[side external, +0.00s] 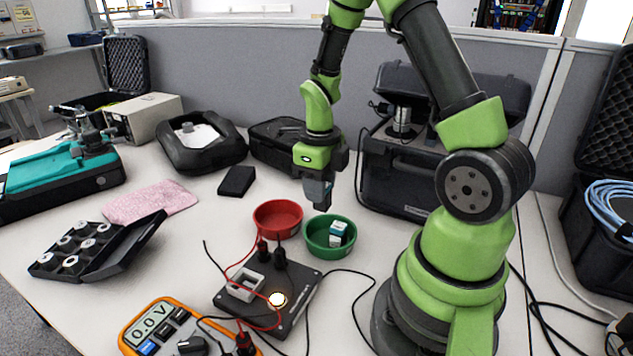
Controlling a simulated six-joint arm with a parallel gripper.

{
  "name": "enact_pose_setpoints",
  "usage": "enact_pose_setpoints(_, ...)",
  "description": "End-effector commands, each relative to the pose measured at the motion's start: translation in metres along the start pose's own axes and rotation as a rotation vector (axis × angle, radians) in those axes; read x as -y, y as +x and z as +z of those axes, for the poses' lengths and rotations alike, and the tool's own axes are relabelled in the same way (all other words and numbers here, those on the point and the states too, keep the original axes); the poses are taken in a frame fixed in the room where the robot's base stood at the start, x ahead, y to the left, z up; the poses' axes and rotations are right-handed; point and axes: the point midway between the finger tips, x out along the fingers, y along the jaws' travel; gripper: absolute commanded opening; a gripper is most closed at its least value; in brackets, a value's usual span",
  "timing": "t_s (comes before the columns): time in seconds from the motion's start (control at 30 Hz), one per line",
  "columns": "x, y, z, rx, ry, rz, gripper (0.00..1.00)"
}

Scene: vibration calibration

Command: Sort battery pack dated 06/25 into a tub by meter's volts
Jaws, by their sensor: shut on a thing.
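My gripper (321,202) hangs fingers-down above and between the red tub (278,219) and the green tub (330,236). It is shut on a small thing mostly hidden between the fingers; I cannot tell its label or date. A white and teal battery pack (338,233) sits inside the green tub, its date too small to read. The red tub looks empty. The orange meter (160,326) at the front reads 0.0 V. The black test box (268,294) has a pale cradle (245,286), which looks empty, and a glowing lamp (277,299).
Red and black leads run around the test box and meter. A black case of discs (80,255), a pink cloth (150,202) and a dark block (237,181) lie left. Black cases stand behind. The table between cloth and test box is clear.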

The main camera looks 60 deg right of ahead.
Motion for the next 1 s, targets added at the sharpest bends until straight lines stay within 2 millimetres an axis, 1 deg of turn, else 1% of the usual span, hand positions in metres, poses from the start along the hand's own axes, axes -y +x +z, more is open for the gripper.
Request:
enact_pose_setpoints(0.3,-0.001,0.032,-0.001,-0.004,-0.002,0.003,0.01)
enact_pose_setpoints(0.5,0.0,0.049,0.0,-0.003,-0.003,0.001,0.01)
enact_pose_setpoints(0.7,0.0,0.057,0.0,0.0,-0.004,0.0,0.01)
enact_pose_setpoints(1.0,0.0,0.059,0.0,0.0,-0.003,0.0,0.01)
